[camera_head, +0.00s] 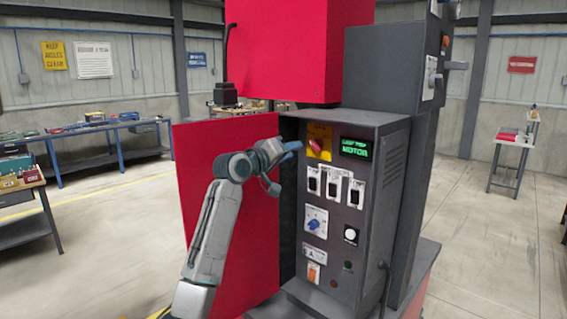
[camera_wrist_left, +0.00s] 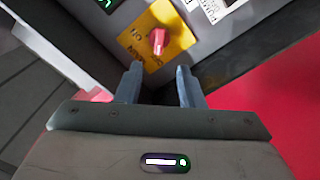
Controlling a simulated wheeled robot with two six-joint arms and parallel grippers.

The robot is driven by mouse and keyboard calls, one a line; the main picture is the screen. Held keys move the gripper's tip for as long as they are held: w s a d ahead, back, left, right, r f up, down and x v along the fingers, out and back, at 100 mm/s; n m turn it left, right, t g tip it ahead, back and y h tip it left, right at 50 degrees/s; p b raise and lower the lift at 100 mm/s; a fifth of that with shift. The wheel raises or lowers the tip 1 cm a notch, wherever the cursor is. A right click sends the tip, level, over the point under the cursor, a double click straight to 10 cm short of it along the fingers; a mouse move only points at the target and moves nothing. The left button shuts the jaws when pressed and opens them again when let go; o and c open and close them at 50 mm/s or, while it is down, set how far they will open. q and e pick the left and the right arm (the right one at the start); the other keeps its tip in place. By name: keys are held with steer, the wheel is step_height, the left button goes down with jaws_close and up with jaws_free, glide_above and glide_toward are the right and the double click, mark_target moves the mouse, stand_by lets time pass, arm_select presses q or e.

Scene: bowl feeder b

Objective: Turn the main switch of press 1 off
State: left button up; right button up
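The press (camera_head: 340,245) has a grey control cabinet facing me. Its main switch is a red knob (camera_head: 316,146) on a yellow plate (camera_head: 325,131) at the upper left of the panel. In the left wrist view the red knob (camera_wrist_left: 158,41) stands on the yellow plate (camera_wrist_left: 178,35), just beyond my fingertips. My left gripper (camera_head: 294,147) is close in front of the knob. In the left wrist view its two fingers (camera_wrist_left: 158,75) are apart with nothing between them. A lit green display (camera_head: 355,148) is right of the switch. My right gripper is not in view.
The panel also carries several black switches (camera_head: 331,188), a blue dial (camera_head: 316,221) and an orange rocker (camera_head: 313,274). A red panel (camera_head: 215,190) stands left of the cabinet, behind my arm. Workbenches stand left and a small table (camera_head: 512,144) right.

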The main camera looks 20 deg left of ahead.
arm_select(q)
steer(key=v, duration=0.2)
steer(key=shift+s+b, duration=0.25)
steer(key=shift+b, duration=0.05)
